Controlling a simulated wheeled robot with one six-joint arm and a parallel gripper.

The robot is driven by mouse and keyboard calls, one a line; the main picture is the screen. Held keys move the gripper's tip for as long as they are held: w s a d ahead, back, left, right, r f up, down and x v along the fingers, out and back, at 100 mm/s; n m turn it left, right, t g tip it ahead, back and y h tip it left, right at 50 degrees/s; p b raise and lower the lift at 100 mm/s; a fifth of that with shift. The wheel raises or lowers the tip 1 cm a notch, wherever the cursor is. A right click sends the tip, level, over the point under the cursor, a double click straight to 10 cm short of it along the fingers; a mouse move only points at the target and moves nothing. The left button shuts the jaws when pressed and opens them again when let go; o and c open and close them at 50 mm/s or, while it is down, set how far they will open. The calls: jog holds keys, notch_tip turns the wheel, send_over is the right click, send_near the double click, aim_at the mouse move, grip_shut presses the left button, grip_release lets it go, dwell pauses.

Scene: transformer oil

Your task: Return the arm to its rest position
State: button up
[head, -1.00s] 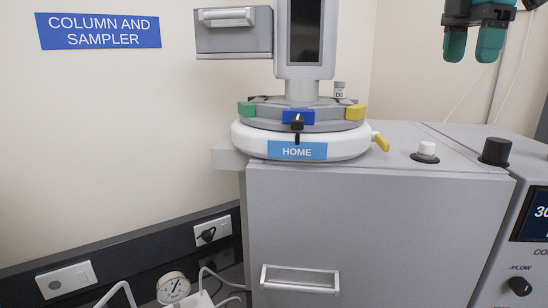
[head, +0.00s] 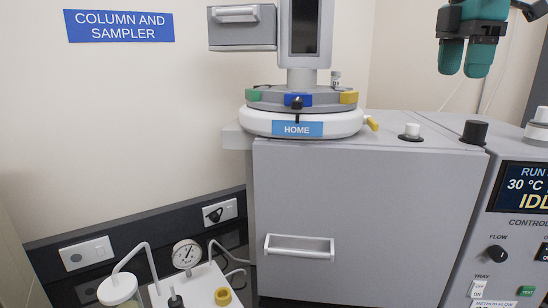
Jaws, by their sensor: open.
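My gripper (head: 464,57) shows at the top right of the head view, with two teal fingers pointing down. The fingers are apart and nothing is between them. It hangs in the air above and behind the grey cabinet's right part, touching nothing that I can see. The rest of my arm is mostly out of the picture.
A round sampler carousel (head: 303,121) labelled HOME stands on the grey cabinet (head: 360,210). A white knob (head: 412,130) and a black knob (head: 474,131) stand on top. A control panel (head: 525,195) is at right. A gauge (head: 186,254) and tubing are at lower left.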

jog(key=s+a+f+m+y+b, duration=0.1)
jog(key=s+a+f+m+b, duration=0.2)
jog(key=s+a+f, duration=0.2)
jog(key=s+a+f+m+y+b, duration=0.2)
jog(key=s+f, duration=1)
jog(key=f, duration=0.7)
jog(key=s+a+f+m+y+b, duration=0.1)
jog(key=s+a+f+m+b, duration=0.4)
jog(key=s+a+f, duration=0.3)
notch_tip(320, 180, down, 4)
jog(key=shift+s+a+r+m, duration=0.1)
jog(key=shift+s+a+m, duration=0.15)
jog(key=shift+a+m, duration=0.2)
